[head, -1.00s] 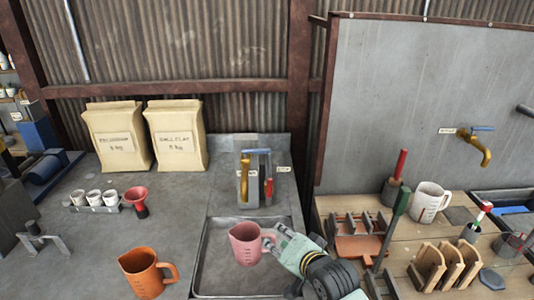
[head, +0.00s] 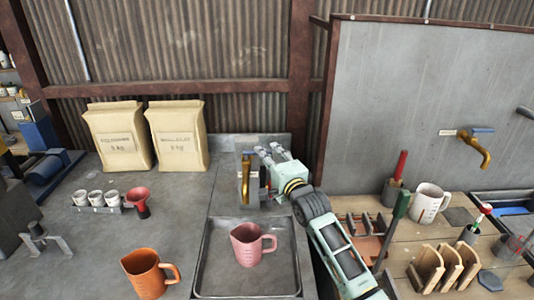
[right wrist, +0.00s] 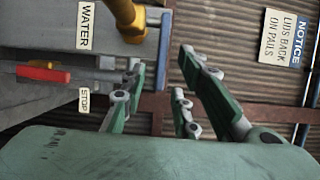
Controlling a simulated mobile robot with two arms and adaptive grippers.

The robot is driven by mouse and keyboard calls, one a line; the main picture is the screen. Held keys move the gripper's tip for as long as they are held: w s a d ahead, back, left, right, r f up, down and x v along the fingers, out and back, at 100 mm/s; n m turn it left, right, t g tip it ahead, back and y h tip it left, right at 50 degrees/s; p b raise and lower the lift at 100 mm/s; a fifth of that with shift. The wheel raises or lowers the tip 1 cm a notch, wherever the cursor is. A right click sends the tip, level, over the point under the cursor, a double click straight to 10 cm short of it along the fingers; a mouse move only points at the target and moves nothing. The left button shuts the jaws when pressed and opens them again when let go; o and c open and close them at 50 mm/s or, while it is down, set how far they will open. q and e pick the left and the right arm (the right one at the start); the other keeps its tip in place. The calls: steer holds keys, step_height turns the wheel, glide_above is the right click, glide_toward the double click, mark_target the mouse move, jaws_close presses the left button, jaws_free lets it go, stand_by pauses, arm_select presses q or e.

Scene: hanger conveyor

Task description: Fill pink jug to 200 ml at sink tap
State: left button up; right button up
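The pink jug (head: 246,248) stands upright in the sink basin (head: 208,272), below and in front of the yellow tap (head: 245,183), its handle to the right. I cannot tell whether it holds water. My right gripper (head: 268,151) is up at the tap, partly hiding it. In the right wrist view, the fingers of my right gripper (right wrist: 162,66) are apart and empty. The blue lever (right wrist: 164,50) is close to the fingertips, beside the yellow tap (right wrist: 124,14). A red lever (right wrist: 42,74) is to the left, near the STOP label (right wrist: 84,100). My left gripper is out of view.
An orange jug (head: 145,275) stands left of the sink. A second yellow tap (head: 477,150) and a white mug (head: 430,203) are at the right.

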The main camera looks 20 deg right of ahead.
steer(key=shift+w+a, duration=0.1)
steer(key=shift+w, duration=0.6)
jaws_close()
